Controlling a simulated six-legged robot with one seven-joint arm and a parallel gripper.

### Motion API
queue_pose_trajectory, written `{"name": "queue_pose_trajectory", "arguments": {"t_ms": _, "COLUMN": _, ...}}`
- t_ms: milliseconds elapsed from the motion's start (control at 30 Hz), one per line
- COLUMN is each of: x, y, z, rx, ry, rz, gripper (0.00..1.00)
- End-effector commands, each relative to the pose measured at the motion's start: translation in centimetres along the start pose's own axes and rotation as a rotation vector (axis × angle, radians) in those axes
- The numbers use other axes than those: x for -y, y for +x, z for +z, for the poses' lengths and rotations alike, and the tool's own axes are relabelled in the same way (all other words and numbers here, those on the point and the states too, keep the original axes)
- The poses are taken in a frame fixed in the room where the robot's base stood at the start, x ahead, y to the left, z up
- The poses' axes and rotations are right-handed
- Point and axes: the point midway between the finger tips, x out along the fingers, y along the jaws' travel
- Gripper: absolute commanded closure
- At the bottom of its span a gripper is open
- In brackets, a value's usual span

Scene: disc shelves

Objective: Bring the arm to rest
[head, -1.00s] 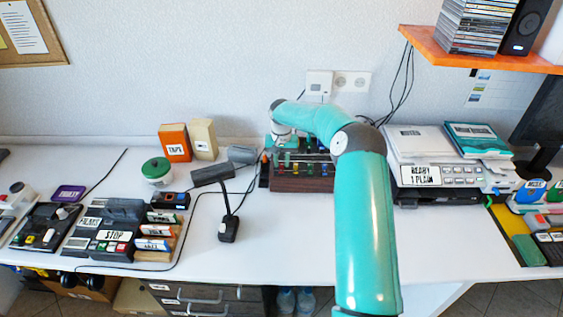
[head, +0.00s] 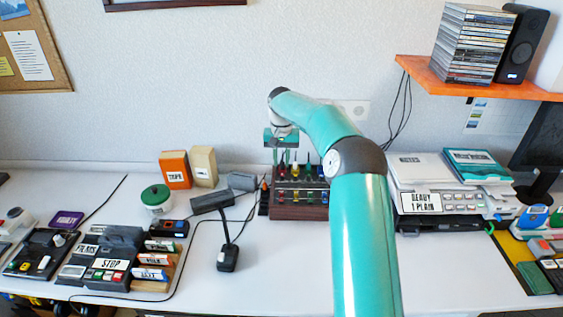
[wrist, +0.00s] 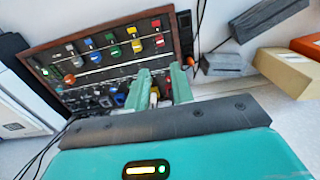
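My teal arm reaches forward over the white desk. My gripper (head: 281,158) hangs over the dark switch rack (head: 300,212) in the head view, its fingers pointing down. In the wrist view my gripper (wrist: 160,72) shows two green fingers with a gap between them. The rack's brown frame (wrist: 110,32) and its coloured switches lie beyond them. A small white and yellow piece shows in the gap and looks like part of the rack, not held. Whether the fingertips touch the rack I cannot tell.
An orange box (head: 175,170) and a cream box (head: 203,166) stand left of the rack. A black scanner on a stand (head: 228,257) is at front left. A printer (head: 445,202) stands at right, below an orange shelf (head: 470,82). Bare desk lies front centre.

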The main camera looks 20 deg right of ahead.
Motion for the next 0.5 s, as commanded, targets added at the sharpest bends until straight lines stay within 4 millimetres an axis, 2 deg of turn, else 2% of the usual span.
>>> {"name": "queue_pose_trajectory", "arguments": {"t_ms": 300, "x": 0.2, "y": -0.3, "z": 0.2, "rx": -0.004, "ry": -0.006, "rz": 0.002, "gripper": 0.76}}
{"name": "queue_pose_trajectory", "arguments": {"t_ms": 367, "x": 0.6, "y": -1.1, "z": 0.6, "rx": -0.013, "ry": -0.019, "rz": 0.007, "gripper": 0.76}}
{"name": "queue_pose_trajectory", "arguments": {"t_ms": 500, "x": 2.2, "y": -4.3, "z": 2.9, "rx": -0.050, "ry": -0.077, "rz": 0.030, "gripper": 0.76}}
